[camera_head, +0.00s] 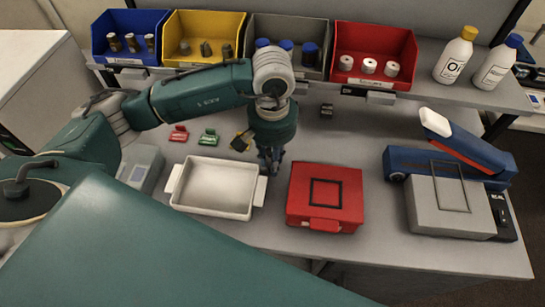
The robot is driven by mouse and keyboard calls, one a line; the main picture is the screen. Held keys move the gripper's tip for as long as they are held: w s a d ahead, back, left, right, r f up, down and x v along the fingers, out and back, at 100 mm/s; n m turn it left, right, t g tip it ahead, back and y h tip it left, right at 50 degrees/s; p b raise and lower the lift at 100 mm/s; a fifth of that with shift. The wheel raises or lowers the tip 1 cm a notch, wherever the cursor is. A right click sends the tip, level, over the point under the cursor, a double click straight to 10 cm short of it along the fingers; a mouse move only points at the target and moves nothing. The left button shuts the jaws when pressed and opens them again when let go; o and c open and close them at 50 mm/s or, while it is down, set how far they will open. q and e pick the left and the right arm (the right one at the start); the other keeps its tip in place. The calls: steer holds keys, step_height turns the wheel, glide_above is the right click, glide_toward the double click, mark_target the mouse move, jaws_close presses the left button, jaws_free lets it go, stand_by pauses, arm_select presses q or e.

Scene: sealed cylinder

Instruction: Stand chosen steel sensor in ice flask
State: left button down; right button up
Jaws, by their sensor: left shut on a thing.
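My left gripper (270,168) points down over the bench, between the white tray and the red box. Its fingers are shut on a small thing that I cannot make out. I cannot pick out the steel sensor or the ice flask with certainty. Small dark grey pieces stand in the yellow bin (203,24) and small metal cylinders stand in the left blue bin (128,22); they are too small to identify. My right gripper is not in view.
A white tray (182,205) and a red box (326,172) sit on the bench. Red (178,133) and green (208,137) clips lie behind the tray. A blue-and-grey device (440,200) stands right. A grey bin (286,28), red bin (373,42) and white bottles (456,55) line the shelf.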

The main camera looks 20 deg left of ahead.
arm_select(q)
steer(key=shift+f, duration=0.1)
steer(key=c, duration=1.5)
jaws_free()
steer(key=shift+o, duration=0.2)
